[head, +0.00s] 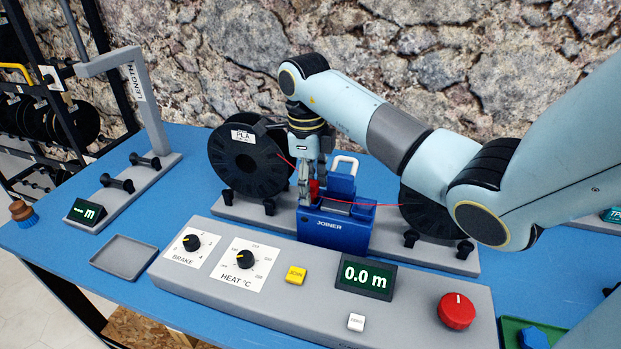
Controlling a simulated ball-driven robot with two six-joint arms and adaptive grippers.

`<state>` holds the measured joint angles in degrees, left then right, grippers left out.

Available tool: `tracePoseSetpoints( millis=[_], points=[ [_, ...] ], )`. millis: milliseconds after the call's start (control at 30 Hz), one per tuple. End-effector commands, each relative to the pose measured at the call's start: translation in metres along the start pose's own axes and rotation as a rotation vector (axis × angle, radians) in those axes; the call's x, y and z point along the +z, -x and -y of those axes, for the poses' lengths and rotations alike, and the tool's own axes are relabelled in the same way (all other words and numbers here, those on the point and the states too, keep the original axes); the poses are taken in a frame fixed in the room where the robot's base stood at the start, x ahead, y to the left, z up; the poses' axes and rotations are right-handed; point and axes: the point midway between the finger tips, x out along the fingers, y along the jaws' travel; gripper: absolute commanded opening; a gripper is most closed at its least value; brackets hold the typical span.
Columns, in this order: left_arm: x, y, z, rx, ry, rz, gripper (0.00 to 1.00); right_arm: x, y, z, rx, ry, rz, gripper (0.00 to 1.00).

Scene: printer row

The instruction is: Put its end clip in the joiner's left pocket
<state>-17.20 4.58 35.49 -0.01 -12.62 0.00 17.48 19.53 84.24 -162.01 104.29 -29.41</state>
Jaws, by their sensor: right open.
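The blue joiner (334,232) stands mid-table behind the control panel, its white handle (345,163) raised at the back. A small red end clip (314,188) is at the joiner's left side, by my right gripper's fingertips. A thin red filament (284,157) runs from the black PLA spool (246,172) toward the clip, and a red strand shows on the joiner's right. My right gripper (308,192) is open, pointing down over the joiner's left end. The fingers partly hide the clip, so I cannot tell whether it is seated in the pocket. My left gripper is not in view.
The control panel in front has a brake knob (191,242), heat knob (245,259), yellow button (296,275), 0.0 m display (366,279) and red knob (457,311). A second spool (432,219) stands right, partly behind my arm. A grey tray (124,257) lies left.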

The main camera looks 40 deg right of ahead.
Motion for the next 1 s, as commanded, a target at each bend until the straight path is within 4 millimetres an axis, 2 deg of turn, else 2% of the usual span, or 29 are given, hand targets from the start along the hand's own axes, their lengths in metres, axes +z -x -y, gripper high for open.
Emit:
tracePoseSetpoints(
  millis=[200, 500, 600, 1000],
  points=[
    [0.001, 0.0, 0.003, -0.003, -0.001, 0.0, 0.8, 0.0, 0.007, 0.001, -0.001, 0.0, 0.001, 0.5],
    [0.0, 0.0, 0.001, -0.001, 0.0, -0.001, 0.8, 0.001, 0.057, 0.001, -0.002, 0.0, 0.003, 0.5],
    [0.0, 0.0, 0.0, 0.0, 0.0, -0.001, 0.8, 0.0, 0.068, 0.001, -0.002, -0.001, 0.004, 0.5],
    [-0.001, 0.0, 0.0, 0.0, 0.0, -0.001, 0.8, 0.0, 0.074, 0.001, -0.001, 0.0, 0.004, 0.5]
  ],
)
